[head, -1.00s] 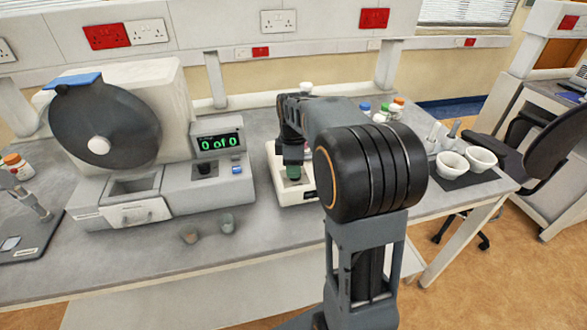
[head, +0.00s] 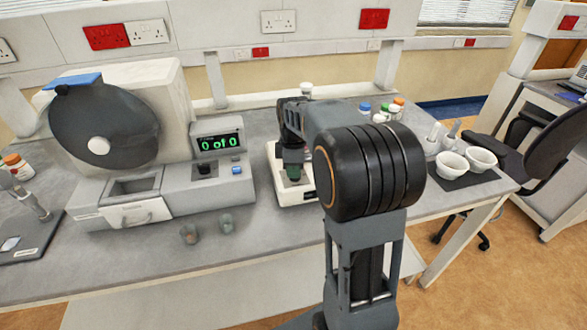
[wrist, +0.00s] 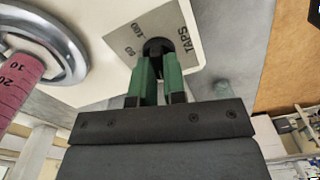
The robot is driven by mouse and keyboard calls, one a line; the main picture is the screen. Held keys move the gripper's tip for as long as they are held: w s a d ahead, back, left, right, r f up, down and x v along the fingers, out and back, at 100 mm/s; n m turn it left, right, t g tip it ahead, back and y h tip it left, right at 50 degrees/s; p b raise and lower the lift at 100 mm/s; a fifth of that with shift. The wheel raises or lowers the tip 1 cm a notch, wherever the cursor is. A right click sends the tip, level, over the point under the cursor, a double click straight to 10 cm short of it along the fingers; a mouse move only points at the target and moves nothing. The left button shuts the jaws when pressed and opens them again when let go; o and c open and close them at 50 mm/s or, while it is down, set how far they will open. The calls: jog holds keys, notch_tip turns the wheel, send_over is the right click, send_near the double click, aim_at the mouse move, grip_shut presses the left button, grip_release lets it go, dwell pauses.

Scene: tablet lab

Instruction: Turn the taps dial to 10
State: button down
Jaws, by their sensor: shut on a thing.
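The taps dial (wrist: 155,47) is a dark round knob on a grey plate (wrist: 185,22) marked "TAPS", with numbers including 50 and 100 beside it. My gripper (wrist: 157,68) has green fingers, shut on the dial in the wrist view. The fingers hide much of the dial, so its pointer setting cannot be read. In the head view my gripper (head: 293,172) is low at the front of the white tapping machine (head: 299,196), and my arm hides part of that machine.
A pink graduated cylinder (wrist: 18,82) stands in a metal ring at the left of the wrist view. A grey counting machine (head: 205,186) reading "0 of 0" stands left of the tapping machine. White mortars (head: 452,164) stand right.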

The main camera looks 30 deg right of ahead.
jog(key=shift+m, duration=0.4)
jog(key=m+p, duration=0.1)
jog(key=m, duration=0.3)
jog(key=shift+w, duration=0.1)
jog(key=m, duration=0.4)
jog(key=shift+d+m+p, duration=0.15)
jog(key=shift+m+p, duration=0.2)
jog(key=shift+m, duration=0.35)
jog(key=c, duration=1.2)
grip_release()
notch_tip(320, 180, up, 14)
jog(key=shift+f, duration=0.1)
